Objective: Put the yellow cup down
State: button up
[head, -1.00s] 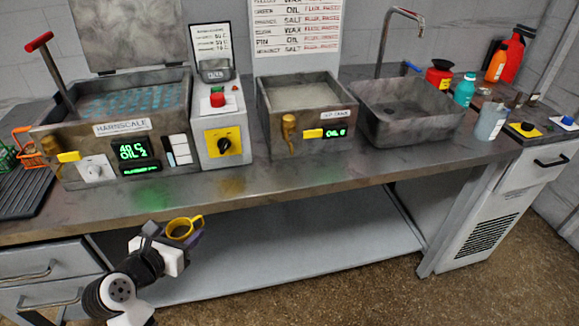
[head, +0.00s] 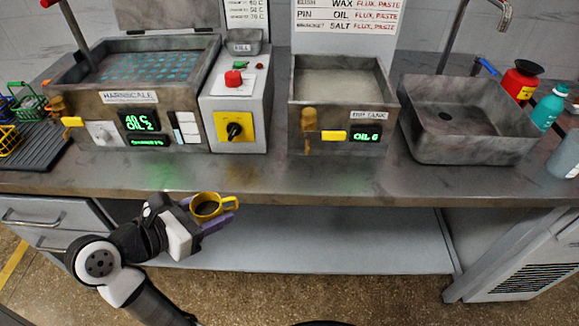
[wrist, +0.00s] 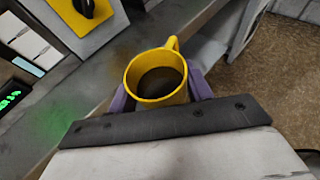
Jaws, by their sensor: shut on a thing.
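The yellow cup (head: 207,207) is held upright by my gripper (head: 212,212), in front of the metal counter's front edge. The wrist view shows the cup (wrist: 157,76) from above, with a dark inside and its handle pointing away from the gripper. Purple fingers close on both sides of it in the wrist view (wrist: 160,95). In the head view the cup appears just below the counter edge, over the lower shelf. I cannot tell its exact height against the counter top.
The counter top (head: 260,178) has a clear front strip. Behind it stand the Harnscale bath (head: 95,120), a control box with a black knob (head: 236,126), the dip tank (head: 345,110) and a sink (head: 450,145). Small baskets (head: 25,105) are at the left; bottles (head: 547,105) are at the right.

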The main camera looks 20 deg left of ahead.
jog(key=shift+w+d, duration=0.65)
jog(key=shift+w, duration=0.6)
jog(key=p, duration=0.2)
send_near(276, 174)
jog(key=w, duration=0.1)
jog(key=w+d, duration=0.1)
jog(key=w, duration=0.1)
jog(key=shift+w+d+r, duration=0.2)
jog(key=shift+d+r, duration=0.1)
jog(key=w, duration=0.1)
jog(key=w+d+p, duration=0.1)
jog(key=w, duration=0.1)
jog(key=w+d, duration=0.1)
jog(key=w, duration=0.1)
jog(key=shift+d, duration=0.15)
jog(key=shift+f+p, duration=0.4)
jog(key=shift+f, duration=0.45)
jog(key=shift+f, duration=0.1)
jog(key=o, duration=1.1)
jog(key=shift+f, duration=0.1)
